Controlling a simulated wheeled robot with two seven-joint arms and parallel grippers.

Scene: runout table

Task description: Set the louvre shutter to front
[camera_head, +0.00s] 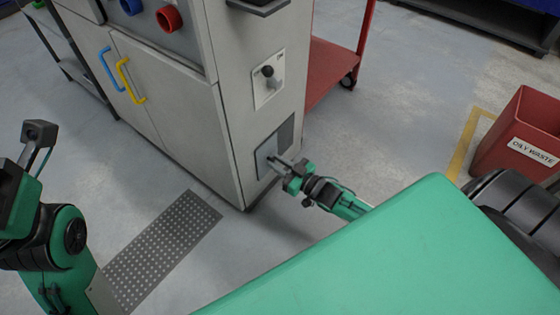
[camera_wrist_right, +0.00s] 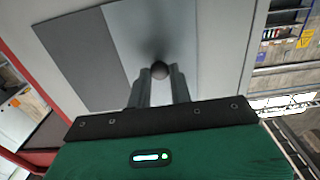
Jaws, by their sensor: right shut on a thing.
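The louvre shutter (camera_head: 268,156) is a light grey panel beside a darker grey one, low on the side of the pale cabinet. It also shows in the right wrist view (camera_wrist_right: 130,35), with a dark round knob (camera_wrist_right: 159,70) on it. My right gripper (camera_head: 275,161) is at the shutter. In the right wrist view its two fingers (camera_wrist_right: 159,82) are shut on the knob, one on each side. The fingers hide part of the knob. My left gripper (camera_head: 40,132) is at the far left, away from the cabinet; its fingers do not show clearly.
The cabinet (camera_head: 215,110) has a switch plate (camera_head: 268,78) above the shutter, and blue (camera_head: 110,70) and yellow (camera_head: 130,82) handles on its front. A red cart (camera_head: 330,70) stands behind it. A red oily waste bin (camera_head: 520,135) is at right. A perforated floor plate (camera_head: 160,250) lies in front.

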